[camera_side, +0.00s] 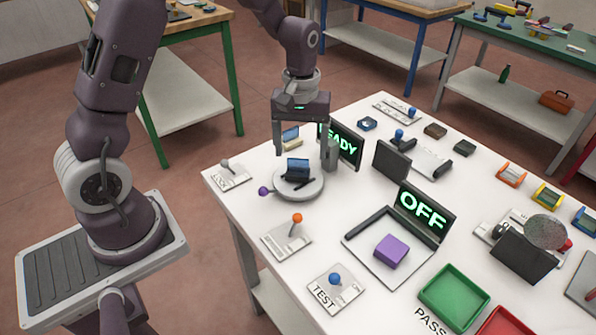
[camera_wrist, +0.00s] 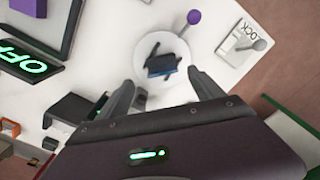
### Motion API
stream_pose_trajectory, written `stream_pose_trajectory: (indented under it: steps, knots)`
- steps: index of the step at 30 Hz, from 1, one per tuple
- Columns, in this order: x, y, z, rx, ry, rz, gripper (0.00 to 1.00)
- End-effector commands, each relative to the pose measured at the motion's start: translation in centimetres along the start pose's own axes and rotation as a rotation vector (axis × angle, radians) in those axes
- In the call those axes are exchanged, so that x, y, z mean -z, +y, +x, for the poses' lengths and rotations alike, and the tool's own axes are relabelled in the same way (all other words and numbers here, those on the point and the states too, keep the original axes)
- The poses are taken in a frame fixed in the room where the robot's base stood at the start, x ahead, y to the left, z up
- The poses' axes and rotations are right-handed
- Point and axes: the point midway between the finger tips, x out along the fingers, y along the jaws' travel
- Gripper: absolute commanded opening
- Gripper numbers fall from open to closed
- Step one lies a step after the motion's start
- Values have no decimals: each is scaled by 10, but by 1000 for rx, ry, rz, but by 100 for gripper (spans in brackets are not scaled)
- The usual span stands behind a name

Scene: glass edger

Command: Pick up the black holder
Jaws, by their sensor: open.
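A small black holder (camera_side: 297,177) with a dark blue pane standing in it sits on a round pale turntable (camera_side: 284,192) near the table's left side. In the wrist view the holder (camera_wrist: 158,71) lies on the white disc (camera_wrist: 146,46), just beyond my fingertips. My gripper (camera_side: 304,160) points down over the turntable, its fingers spread either side of the holder and apparently above it. In the wrist view my gripper (camera_wrist: 161,78) is open, with nothing between its fingers.
A purple-knobbed lever (camera_side: 264,191) sticks out from the turntable. The READY screen (camera_side: 342,146) stands close behind my right finger. An orange-knobbed switch (camera_side: 296,219) and a LOCK lever (camera_side: 228,167) are nearby. A purple block (camera_side: 391,251) lies before the OFF screen (camera_side: 424,211).

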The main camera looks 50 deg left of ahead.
Motion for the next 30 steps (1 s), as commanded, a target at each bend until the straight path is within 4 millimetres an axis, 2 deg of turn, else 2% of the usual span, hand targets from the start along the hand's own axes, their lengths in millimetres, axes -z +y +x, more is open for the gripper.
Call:
stream_pose_trajectory:
  steps: [6, 9, 17, 27, 28, 29, 30]
  knots:
    - [-5, -6, 40, 2, -4, 1, 76]
    - [-4, -6, 53, 1, -3, 2, 76]
    - [-4, -5, 56, -1, 0, 4, 74]
    - [-4, -5, 56, -1, 0, 4, 9]
    - [-4, -5, 56, -1, 0, 4, 9]
    - [-4, -5, 56, -1, 0, 4, 2]
    - [-4, -5, 56, -1, 0, 4, 2]
